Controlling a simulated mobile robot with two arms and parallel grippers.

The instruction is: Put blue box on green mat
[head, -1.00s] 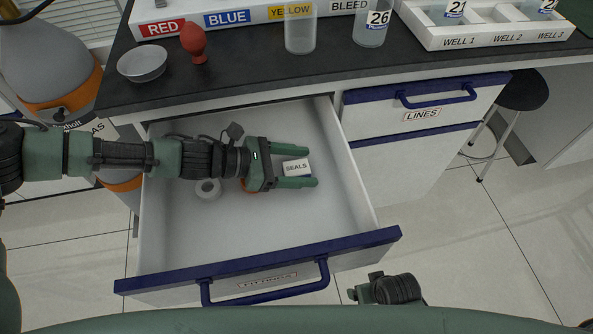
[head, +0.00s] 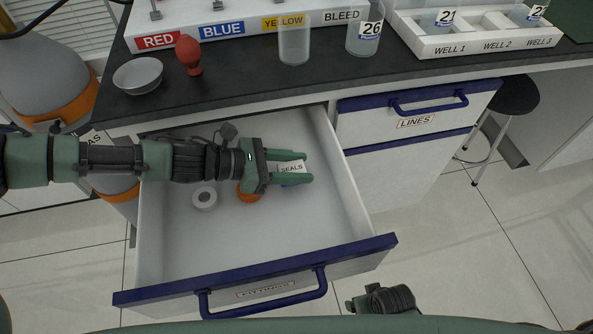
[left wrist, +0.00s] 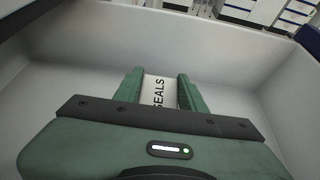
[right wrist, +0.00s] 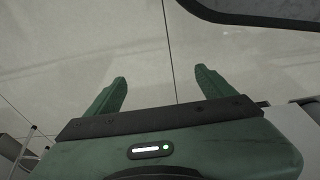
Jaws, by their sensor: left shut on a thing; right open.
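The blue box, with a white SEALS label on top (head: 291,169), is inside the open drawer. My left gripper (head: 306,167) is shut on it, with one finger along each side. The label also shows between the fingers in the left wrist view (left wrist: 158,91). Part of a dark green surface, which looks like the green mat (head: 575,18), shows at the top right corner of the head view; most of it is cut off. My right gripper (right wrist: 160,80) is open and empty over the floor.
The drawer (head: 256,266) also holds a white ring (head: 204,198) and an orange item (head: 248,194), partly hidden. On the bench above stand a grey dish (head: 138,75), a red bulb (head: 189,55), clear cups (head: 294,42) and a white well tray (head: 470,35).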

